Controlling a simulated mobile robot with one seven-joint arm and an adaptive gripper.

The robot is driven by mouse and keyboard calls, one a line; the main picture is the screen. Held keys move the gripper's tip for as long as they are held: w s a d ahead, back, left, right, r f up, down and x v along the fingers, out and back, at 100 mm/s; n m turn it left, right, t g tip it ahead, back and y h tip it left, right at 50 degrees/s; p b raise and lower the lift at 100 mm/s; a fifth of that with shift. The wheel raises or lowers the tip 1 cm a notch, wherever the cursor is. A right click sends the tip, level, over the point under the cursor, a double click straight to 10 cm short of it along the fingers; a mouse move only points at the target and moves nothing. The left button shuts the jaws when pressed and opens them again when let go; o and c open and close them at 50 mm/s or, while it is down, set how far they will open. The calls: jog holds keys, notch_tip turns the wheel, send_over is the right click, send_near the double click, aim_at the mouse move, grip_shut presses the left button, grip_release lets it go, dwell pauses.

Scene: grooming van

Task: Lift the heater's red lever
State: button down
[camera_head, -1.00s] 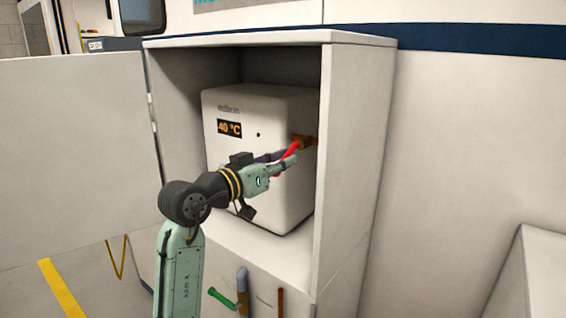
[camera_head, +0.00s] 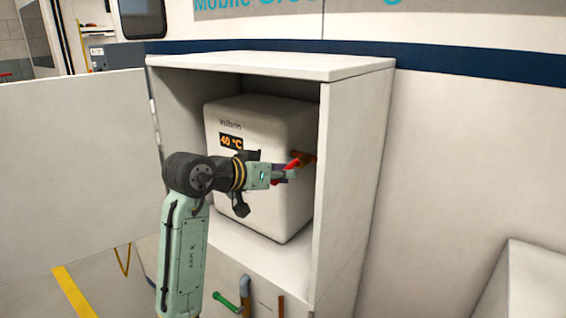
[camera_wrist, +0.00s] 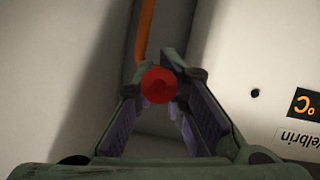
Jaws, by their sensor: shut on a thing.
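The white heater (camera_head: 282,190) stands inside an open cabinet and its display reads 40 °C. Its red lever (camera_head: 296,162) sits on an orange-brown fitting (camera_head: 308,158) at the heater's right side. My gripper (camera_head: 291,174) is at the lever, partly covering it in the head view. In the wrist view the round red end of the lever (camera_wrist: 159,85) shows between the fingertips of my gripper (camera_wrist: 161,80), which is shut on it. The lever's shaft is hidden behind its end in the wrist view.
The cabinet's right wall (camera_head: 345,190) stands close to the right of the lever. The open cabinet door (camera_head: 70,170) is at the left. A green-handled pipe (camera_head: 225,300) is below the cabinet floor. An orange pipe (camera_wrist: 145,30) shows in the wrist view.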

jog(key=shift+s, duration=0.1)
jog(key=c, duration=1.8)
grip_release()
jog(key=shift+s+a+r, duration=0.1)
jog(key=shift+o, duration=0.7)
jog(key=v, duration=1.2)
jog(key=shift+r, duration=0.1)
